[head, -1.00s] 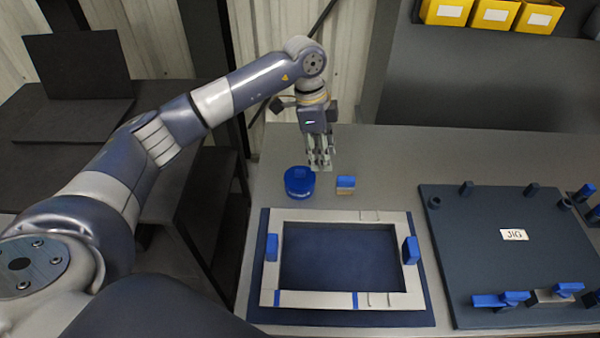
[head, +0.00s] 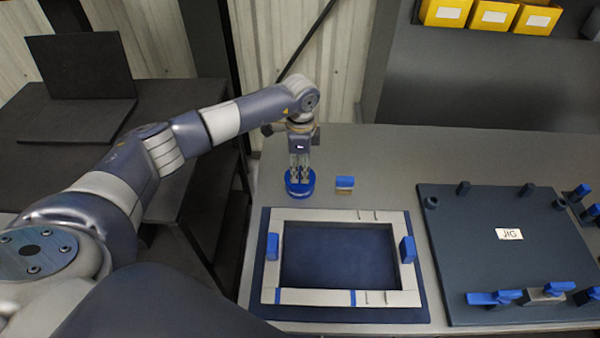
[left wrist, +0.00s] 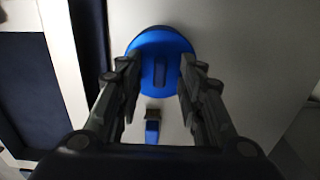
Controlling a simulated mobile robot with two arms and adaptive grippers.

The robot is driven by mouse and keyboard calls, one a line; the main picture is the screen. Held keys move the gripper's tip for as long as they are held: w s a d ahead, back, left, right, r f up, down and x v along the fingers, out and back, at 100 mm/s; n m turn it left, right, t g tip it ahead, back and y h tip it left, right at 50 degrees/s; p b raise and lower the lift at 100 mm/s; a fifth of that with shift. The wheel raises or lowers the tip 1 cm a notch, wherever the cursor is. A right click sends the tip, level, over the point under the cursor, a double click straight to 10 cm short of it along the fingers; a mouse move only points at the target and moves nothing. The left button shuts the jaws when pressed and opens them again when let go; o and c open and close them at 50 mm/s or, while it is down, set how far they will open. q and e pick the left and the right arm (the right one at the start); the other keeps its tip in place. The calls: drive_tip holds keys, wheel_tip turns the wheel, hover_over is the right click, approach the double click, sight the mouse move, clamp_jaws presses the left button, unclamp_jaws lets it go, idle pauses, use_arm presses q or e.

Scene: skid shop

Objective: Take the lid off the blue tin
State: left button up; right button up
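The blue tin (head: 300,191) stands upright on the grey bench behind the frame fixture. Its round blue lid (left wrist: 160,45) with a raised bar handle (left wrist: 160,73) shows in the left wrist view. My left gripper (head: 299,184) points down right over the tin. In the left wrist view the left gripper (left wrist: 158,70) has its fingers apart, one on each side of the handle, with space between. I cannot tell how far above the lid the fingertips are. My right gripper is not in view.
A small block with a blue top (head: 345,183) stands just right of the tin. A pale rectangular frame (head: 340,215) with blue clamps lies in front on a dark blue mat. A dark jig plate (head: 470,240) lies to the right. The bench behind the block is clear.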

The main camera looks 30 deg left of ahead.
use_arm(q)
drive_tip(key=shift+f, duration=0.4)
clamp_jaws()
drive_tip(key=shift+r, duration=0.2)
